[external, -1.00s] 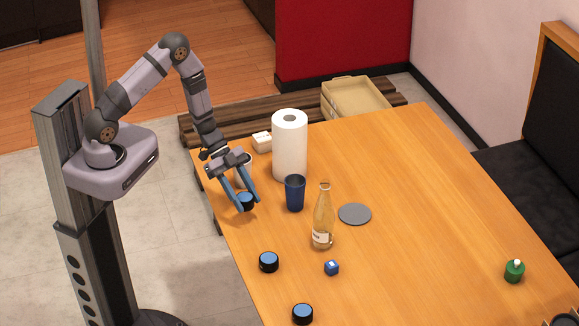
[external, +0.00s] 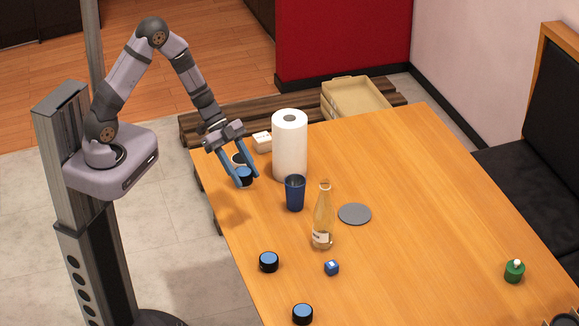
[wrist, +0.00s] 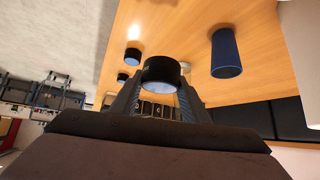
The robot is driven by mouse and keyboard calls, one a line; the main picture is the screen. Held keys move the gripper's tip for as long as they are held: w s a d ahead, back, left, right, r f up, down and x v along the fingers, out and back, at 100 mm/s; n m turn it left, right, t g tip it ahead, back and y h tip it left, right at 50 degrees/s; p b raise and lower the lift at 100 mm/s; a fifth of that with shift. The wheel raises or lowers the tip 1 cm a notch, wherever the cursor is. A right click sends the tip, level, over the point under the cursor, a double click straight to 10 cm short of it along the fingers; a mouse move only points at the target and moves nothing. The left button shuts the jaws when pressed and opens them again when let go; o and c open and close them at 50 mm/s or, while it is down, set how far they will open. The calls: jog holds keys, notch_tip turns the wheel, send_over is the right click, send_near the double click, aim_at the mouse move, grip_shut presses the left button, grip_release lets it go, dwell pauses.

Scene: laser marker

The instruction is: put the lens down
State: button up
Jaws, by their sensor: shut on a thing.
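My gripper (external: 245,182) is shut on a black cylindrical lens (external: 244,175) with a blue face, near the table's left edge. In the wrist view the held lens (wrist: 161,73) sits between both fingertips. It appears to be above the tabletop, but its exact height is hard to tell. Two similar lenses, a nearer one (external: 302,313) and a farther one (external: 268,262), stand apart on the wooden table (external: 430,210).
A paper towel roll (external: 290,148) and a dark blue cup (external: 295,193) stand right of my gripper. A white box (external: 262,141) lies behind. The right-hand tabletop is mostly clear.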

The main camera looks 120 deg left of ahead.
notch_tip(320, 180, up, 7)
jog(key=shift+r, duration=0.15)
jog(key=w+a+f+n+y, duration=0.1)
jog(key=w+a+f+n, duration=0.1)
jog(key=w+a, duration=0.3)
notch_tip(320, 180, up, 2)
jog(key=n+y, duration=0.6)
jog(key=n, duration=0.1)
send_over(356, 215)
jog(key=s+d, duration=0.1)
jog(key=s, duration=0.2)
jog(key=shift+d+f+b, duration=0.15)
jog(key=shift+f+b, duration=3.7)
jog(key=shift+f, duration=6.65)
jog(key=shift+f, duration=0.15)
jog(key=o, duration=1.2)
jog(key=shift+c, duration=0.2)
